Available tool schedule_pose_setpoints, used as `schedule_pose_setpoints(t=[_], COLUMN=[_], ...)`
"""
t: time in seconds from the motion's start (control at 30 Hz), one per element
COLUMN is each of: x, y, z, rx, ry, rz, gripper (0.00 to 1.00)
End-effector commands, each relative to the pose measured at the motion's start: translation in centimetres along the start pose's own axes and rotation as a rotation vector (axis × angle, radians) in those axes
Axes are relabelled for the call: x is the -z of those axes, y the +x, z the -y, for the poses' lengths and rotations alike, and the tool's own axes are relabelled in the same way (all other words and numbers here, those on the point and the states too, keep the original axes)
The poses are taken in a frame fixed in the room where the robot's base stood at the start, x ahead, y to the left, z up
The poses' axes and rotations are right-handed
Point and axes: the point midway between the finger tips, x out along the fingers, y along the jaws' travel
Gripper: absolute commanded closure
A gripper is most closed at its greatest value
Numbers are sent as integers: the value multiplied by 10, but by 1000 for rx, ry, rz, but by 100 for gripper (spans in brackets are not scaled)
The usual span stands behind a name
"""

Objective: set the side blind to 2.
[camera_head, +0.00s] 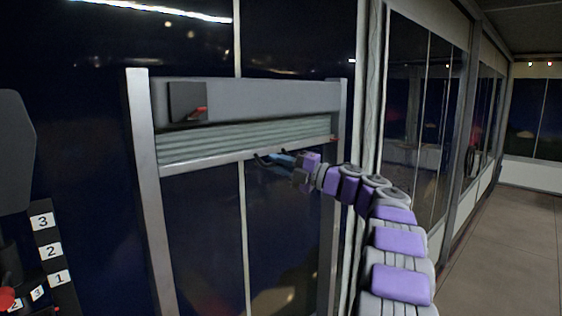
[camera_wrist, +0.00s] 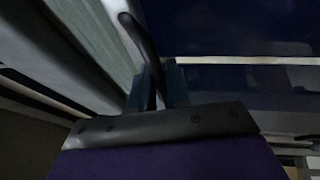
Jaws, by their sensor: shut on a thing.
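The side blind (camera_head: 240,142) is a grey-green slatted blind in a pale frame over a dark window. It is gathered near the top, with a pale bottom rail (camera_head: 200,163). My gripper (camera_head: 268,158) is at this rail, right of its middle, with blue fingers shut on a dark handle. In the wrist view the curved dark handle (camera_wrist: 138,42) runs between my two fingers (camera_wrist: 158,85). The slats (camera_wrist: 95,35) show beside it. A small red marker (camera_head: 333,139) sits at the blind's right edge. I see no readable numbers on the blind's frame.
A dark box with a red tab (camera_head: 187,102) is on the frame's upper left. At the lower left, a dark panel (camera_head: 50,236) carries number plates 3, 2 and 1, near a red knob (camera_head: 6,298). Open floor (camera_head: 510,240) lies at the right.

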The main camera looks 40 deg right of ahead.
Motion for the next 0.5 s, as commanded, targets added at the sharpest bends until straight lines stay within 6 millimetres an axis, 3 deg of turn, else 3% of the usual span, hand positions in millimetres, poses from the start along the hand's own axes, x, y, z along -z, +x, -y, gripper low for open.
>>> schedule_pose_setpoints(t=[0.03,0.5], x=[2,10], y=[-3,-27], z=[23,150], rx=[4,3], ry=[2,5], rz=[-2,-1], gripper=[100,100])
